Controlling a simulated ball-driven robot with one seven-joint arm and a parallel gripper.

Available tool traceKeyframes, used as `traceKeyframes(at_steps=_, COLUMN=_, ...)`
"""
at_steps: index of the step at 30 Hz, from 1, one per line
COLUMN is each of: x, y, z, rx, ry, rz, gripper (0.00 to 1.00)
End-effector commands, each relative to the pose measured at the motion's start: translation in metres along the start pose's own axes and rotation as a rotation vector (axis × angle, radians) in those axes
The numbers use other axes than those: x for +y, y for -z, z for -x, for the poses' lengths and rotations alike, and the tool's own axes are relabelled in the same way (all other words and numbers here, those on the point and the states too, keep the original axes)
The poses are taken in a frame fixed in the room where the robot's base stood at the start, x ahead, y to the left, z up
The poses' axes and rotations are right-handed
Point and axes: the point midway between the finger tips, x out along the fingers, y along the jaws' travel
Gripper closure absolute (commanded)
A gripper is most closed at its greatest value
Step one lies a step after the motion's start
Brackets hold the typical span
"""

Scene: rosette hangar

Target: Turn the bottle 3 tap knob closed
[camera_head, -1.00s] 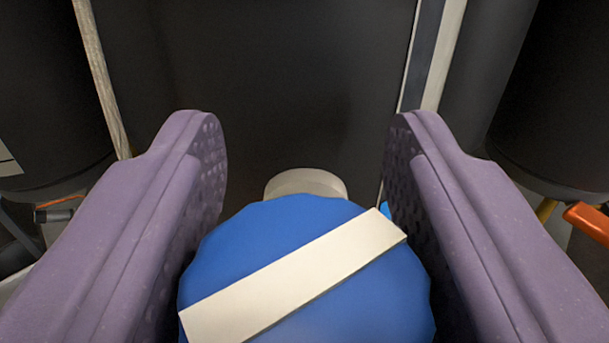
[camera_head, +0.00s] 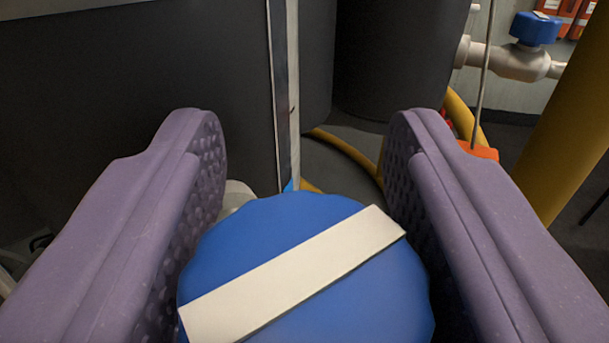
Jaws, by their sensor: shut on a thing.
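A blue round tap knob (camera_head: 237,255) with a white bar (camera_head: 300,270) across its top sits at the bottom middle of the camera view. The bar slants from lower left to upper right. My gripper (camera_head: 305,150) has its two purple, dimpled fingers on either side of the knob and is shut on it. A pale fitting (camera_head: 236,196) shows partly behind the knob, next to the left finger. The knob's underside is hidden.
A large dark bottle (camera_head: 90,110) fills the left, with a grey metal strip (camera_head: 284,90) beside it. Another dark cylinder (camera_head: 400,60) stands behind. A yellow hose (camera_head: 345,150) lies low between them. At right are a pipe (camera_head: 518,62) with another blue knob (camera_head: 535,27) and a yellow post (camera_head: 575,120).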

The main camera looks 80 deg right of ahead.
Motion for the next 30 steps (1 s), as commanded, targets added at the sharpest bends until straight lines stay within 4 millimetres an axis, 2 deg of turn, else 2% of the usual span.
traceKeyframes(at_steps=12, x=0.000, y=0.002, z=-0.001, rx=0.004, ry=-0.008, rz=-0.003, gripper=0.80)
traceKeyframes(at_steps=13, x=0.000, y=0.002, z=-0.001, rx=0.004, ry=-0.007, rz=-0.003, gripper=0.47)
traceKeyframes(at_steps=15, x=0.000, y=0.002, z=-0.001, rx=0.004, ry=-0.007, rz=-0.003, gripper=0.31)
traceKeyframes(at_steps=16, x=0.000, y=0.002, z=-0.001, rx=0.003, ry=-0.007, rz=-0.003, gripper=0.29)
traceKeyframes(at_steps=25, x=0.000, y=0.001, z=0.003, rx=0.002, ry=-0.006, rz=-0.001, gripper=0.29)
traceKeyframes(at_steps=30, x=-0.001, y=0.002, z=0.028, rx=0.002, ry=-0.004, rz=-0.001, gripper=0.29)
